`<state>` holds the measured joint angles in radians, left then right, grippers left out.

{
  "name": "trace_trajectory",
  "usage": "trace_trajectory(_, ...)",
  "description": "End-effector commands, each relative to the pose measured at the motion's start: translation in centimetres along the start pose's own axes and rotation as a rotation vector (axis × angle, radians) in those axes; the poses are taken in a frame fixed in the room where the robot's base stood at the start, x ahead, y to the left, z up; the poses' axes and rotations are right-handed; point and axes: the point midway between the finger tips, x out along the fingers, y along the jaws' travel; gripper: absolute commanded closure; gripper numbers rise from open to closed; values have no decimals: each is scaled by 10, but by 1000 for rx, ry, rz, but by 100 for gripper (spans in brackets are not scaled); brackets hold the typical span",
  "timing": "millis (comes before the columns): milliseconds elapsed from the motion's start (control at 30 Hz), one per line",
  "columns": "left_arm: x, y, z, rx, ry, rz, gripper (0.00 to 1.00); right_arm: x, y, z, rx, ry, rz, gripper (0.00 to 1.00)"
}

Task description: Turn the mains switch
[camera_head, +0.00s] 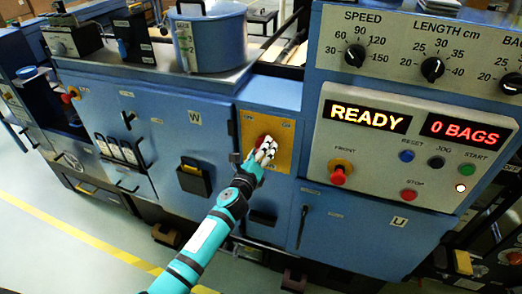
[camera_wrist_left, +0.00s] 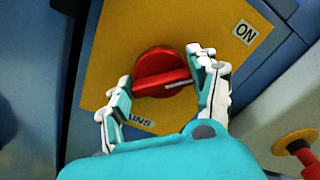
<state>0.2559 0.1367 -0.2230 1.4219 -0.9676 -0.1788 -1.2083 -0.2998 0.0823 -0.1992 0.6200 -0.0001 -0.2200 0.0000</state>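The mains switch is a red round knob with a raised grip bar on a yellow plate (camera_head: 283,129). In the left wrist view the knob (camera_wrist_left: 160,68) sits mid-plate (camera_wrist_left: 105,55), and its white pointer line points right, below the ON label (camera_wrist_left: 244,32). A partly hidden label ending in "INS" lies below. My left gripper (camera_head: 267,150) is at the plate. In the wrist view its fingers (camera_wrist_left: 163,80) are spread, one on each side of the knob, close to the bar's ends. I cannot tell whether they touch it. My right gripper is not in view.
Right of the plate is a panel with READY display (camera_head: 364,117), red front button (camera_head: 339,174) and other buttons. A door handle (camera_head: 301,227) stands below right. A blue pot (camera_head: 211,37) sits above.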

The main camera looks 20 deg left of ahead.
Motion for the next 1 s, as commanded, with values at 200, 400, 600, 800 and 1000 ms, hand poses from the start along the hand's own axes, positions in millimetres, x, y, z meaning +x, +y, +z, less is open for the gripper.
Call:
trace_trajectory(200, 0, 1, 0, 0, 0, 2, 72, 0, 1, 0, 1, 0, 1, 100)
trace_trajectory(400, 0, 1, 0, -22, 0, 2, 72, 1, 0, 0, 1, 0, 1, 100)
trace_trajectory(600, 0, 2, -1, -109, 0, 2, 72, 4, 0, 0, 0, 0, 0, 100)
trace_trajectory(800, 0, 3, -1, -264, 0, 2, 72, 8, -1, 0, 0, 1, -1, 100)
trace_trajectory(1000, 0, 4, -2, -455, 0, 3, 72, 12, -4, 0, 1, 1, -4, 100)
